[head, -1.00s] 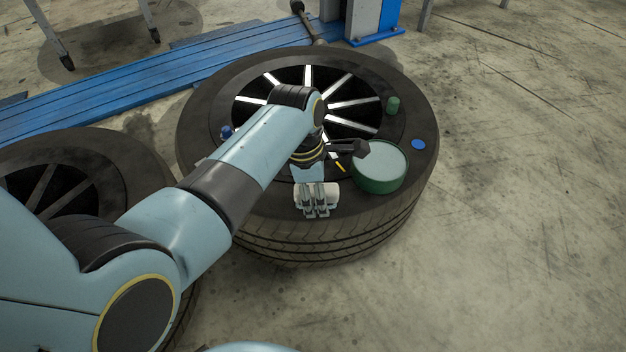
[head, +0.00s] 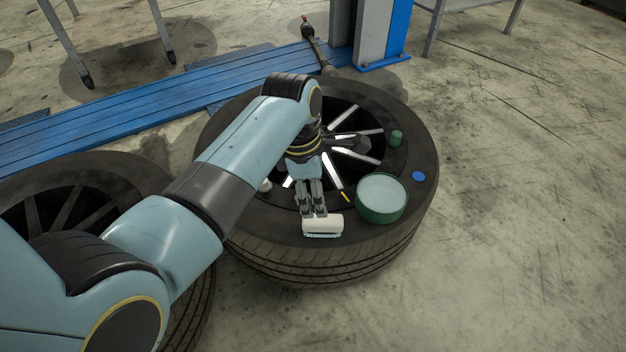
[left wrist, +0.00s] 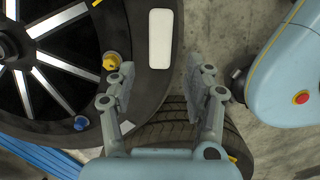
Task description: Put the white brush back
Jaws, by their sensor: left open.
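The white brush (head: 323,225) lies on the sidewall of the large tyre (head: 410,215), close to its front edge, bristles down. In the left wrist view the brush (left wrist: 160,38) is a white upright rectangle just beyond the fingertips, with a gap between. My left gripper (head: 314,211) is open and empty, pointing down right behind the brush in the head view. In the left wrist view its fingers (left wrist: 163,78) are spread wide with nothing between them. My right gripper is not in view.
On the tyre stand a green tin with a pale top (head: 381,196), a small green cylinder (head: 396,138), a blue disc (head: 418,176) and a small yellow piece (head: 346,197). Another tyre (head: 100,170) lies at left. A blue lift beam (head: 150,115) runs behind. Floor at right is clear.

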